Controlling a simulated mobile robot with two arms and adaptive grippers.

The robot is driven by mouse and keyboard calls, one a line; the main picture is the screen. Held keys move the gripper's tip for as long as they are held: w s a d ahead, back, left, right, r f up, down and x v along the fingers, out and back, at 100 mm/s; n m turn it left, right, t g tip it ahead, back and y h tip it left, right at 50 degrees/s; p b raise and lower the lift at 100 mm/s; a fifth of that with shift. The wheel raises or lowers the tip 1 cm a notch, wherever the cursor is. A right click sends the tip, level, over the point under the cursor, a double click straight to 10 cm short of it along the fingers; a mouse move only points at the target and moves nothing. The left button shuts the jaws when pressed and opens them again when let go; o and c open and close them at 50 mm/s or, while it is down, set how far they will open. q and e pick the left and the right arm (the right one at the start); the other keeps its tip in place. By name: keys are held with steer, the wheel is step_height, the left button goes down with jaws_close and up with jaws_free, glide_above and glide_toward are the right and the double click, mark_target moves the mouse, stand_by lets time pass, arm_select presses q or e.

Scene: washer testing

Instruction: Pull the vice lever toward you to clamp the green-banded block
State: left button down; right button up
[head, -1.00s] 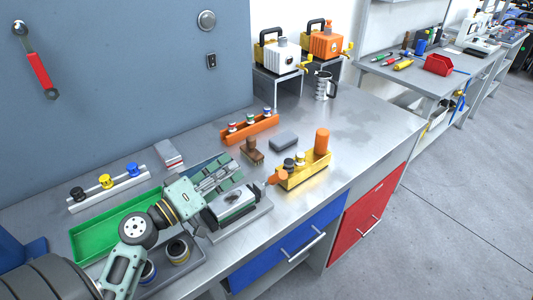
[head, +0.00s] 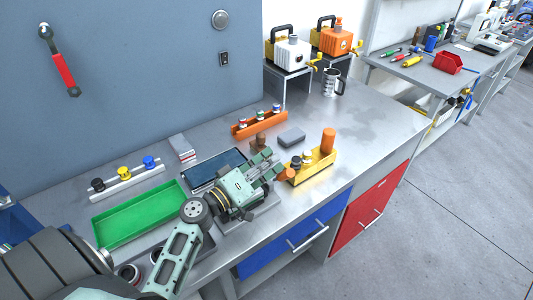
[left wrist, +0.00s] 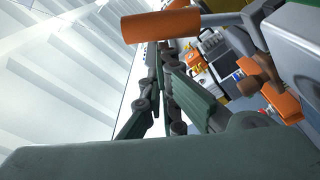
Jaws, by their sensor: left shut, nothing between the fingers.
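My left gripper (head: 270,168) reaches across the vice on the bench, fingers toward the right. In the left wrist view the fingers (left wrist: 160,62) meet at their tips, empty. The vice lever's orange handle (head: 287,174) is just beyond the fingertips in the head view. In the left wrist view the orange handle (left wrist: 165,26) looms large beside the fingertips, on a grey shaft; I cannot tell whether they touch. The vice (head: 258,204) is mostly hidden under my gripper, with only part of its grey base showing. I cannot make out the green-banded block. My right gripper is not in view.
A yellow holder (head: 314,168) with an orange cylinder stands close right of the handle. A green tray (head: 135,215) lies left, a dark tray (head: 215,168) behind the gripper. An orange rack (head: 258,124) and grey box (head: 291,137) are farther back. The bench's right part is clear.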

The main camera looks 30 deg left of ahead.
mark_target(284, 173)
arm_select(q)
steer(key=d+m+b, duration=0.1)
steer(key=b, duration=0.2)
steer(key=s+d+f+m+b, duration=0.1)
steer(key=b, duration=0.3)
steer(key=d+f+m+b, duration=0.1)
steer(key=m+b, duration=0.1)
steer(key=b, duration=0.1)
steer(key=shift+s+d+h, duration=0.25)
steer(key=shift+d+h, duration=0.1)
steer(key=shift+h, duration=0.05)
steer(key=shift+s+d, duration=0.1)
steer(key=shift+d, duration=0.15)
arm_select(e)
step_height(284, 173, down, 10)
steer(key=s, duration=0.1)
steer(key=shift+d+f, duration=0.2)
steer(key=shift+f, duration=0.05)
arm_select(q)
steer(key=shift+r, duration=0.1)
